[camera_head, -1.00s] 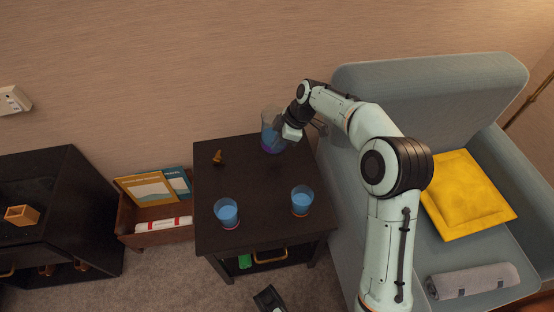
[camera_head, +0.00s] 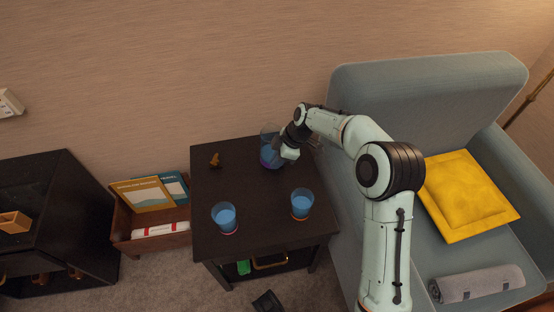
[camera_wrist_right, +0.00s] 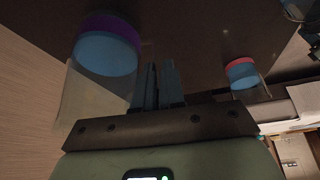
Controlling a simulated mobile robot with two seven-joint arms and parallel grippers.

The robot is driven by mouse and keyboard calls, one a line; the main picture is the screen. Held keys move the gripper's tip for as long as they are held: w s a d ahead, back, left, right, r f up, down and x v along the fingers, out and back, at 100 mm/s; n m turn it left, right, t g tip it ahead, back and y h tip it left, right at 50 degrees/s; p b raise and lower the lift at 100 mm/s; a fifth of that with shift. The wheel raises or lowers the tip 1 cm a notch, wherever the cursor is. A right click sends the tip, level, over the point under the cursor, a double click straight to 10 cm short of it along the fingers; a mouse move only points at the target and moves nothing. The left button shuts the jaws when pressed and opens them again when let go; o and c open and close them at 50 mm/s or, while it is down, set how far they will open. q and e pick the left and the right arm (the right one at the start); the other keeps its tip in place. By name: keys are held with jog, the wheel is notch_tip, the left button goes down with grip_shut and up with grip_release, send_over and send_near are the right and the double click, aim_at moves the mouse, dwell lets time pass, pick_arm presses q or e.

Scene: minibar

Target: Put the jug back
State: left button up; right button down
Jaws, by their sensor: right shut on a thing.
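The jug (camera_head: 267,151) is clear with blue liquid and a purple base, at the back right of the dark table (camera_head: 258,222). My right gripper (camera_head: 287,151) is at the jug's right side, shut on it. In the right wrist view the jug (camera_wrist_right: 104,58) is left of the close-set fingers (camera_wrist_right: 160,86); the part they grip, perhaps a handle, is not clear. The jug looks roughly upright, at or just above the tabletop; I cannot tell whether it touches. My left gripper is not in view.
Two blue-filled glasses stand on the table's front half, one left (camera_head: 224,217) and one right (camera_head: 302,203). A small brown-gold object (camera_head: 215,161) is at the back left. The table's middle is clear. A grey-blue armchair (camera_head: 420,95) stands close on the right.

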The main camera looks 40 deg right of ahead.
jog(key=c, duration=1.6)
grip_release()
jog(key=shift+f, duration=0.15)
jog(key=o, duration=0.4)
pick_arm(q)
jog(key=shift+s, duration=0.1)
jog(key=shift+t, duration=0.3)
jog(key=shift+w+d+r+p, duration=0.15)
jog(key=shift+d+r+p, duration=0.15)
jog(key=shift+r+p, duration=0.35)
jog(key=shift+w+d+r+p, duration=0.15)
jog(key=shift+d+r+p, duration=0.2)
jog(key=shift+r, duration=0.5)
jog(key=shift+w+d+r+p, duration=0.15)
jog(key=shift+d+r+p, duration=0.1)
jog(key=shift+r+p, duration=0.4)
pick_arm(e)
jog(key=shift+v, duration=6.2)
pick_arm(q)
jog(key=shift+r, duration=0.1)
pick_arm(e)
jog(key=shift+w, duration=0.15)
